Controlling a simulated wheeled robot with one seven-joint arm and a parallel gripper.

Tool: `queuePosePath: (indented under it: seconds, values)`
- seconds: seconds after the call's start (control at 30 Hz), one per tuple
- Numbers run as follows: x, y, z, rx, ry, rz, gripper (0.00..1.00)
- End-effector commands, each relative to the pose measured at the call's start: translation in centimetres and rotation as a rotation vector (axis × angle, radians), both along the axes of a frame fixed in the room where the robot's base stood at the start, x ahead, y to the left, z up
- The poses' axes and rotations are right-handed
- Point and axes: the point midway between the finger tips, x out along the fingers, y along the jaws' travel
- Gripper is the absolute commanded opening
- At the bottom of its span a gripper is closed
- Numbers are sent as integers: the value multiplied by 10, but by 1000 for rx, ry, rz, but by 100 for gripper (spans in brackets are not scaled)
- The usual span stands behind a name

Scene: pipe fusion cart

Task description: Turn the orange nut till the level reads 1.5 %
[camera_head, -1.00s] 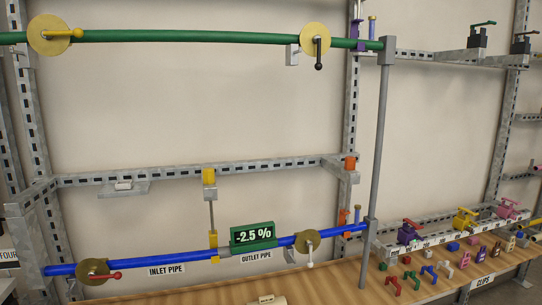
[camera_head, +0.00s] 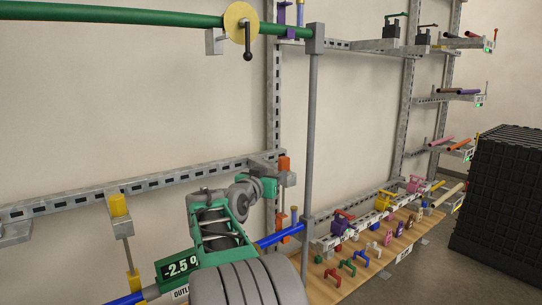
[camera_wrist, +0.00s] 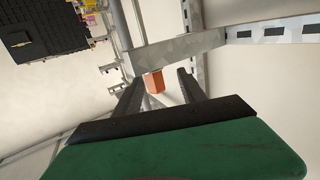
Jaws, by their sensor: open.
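The orange nut (camera_head: 284,163) sits at the right end of the middle rail, and an orange clamp (camera_head: 281,220) is below it by the blue pipe. The green level display (camera_head: 182,266) reads -2.5 %; its right edge is hidden by my arm. My gripper (camera_head: 287,180) is beside the nut, at about its height or slightly lower. In the wrist view my gripper (camera_wrist: 160,77) is open, and the orange nut (camera_wrist: 155,83) shows between its fingers, apparently beyond the tips. I cannot tell whether they touch it.
A grey upright post (camera_head: 312,130) stands just right of the nut. The galvanized rail (camera_head: 150,182) runs left from it. The blue pipe (camera_head: 280,237) passes below my gripper. A wooden bench (camera_head: 325,290) with several coloured clips and a black crate (camera_head: 500,205) are at right.

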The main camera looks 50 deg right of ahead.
Motion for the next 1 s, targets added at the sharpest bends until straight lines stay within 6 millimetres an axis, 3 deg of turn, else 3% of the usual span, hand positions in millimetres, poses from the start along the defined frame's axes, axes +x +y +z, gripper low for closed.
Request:
queuePosePath:
  seconds: [0.03, 0.2, 0.4, 0.5, 0.57, 0.87, 1.0]
  values:
    - [-7, -12, 18, -46, -22, -27, 52]
    - [-12, -37, 30, -72, -35, -51, 52]
    - [0, -99, 13, -46, -30, -42, 52]
    - [7, -120, 4, -35, -29, -34, 52]
    - [11, -123, 4, -36, -30, -29, 52]
    - [18, -88, 20, -61, -27, -24, 52]
    - [19, -84, 21, -63, -28, -25, 40]
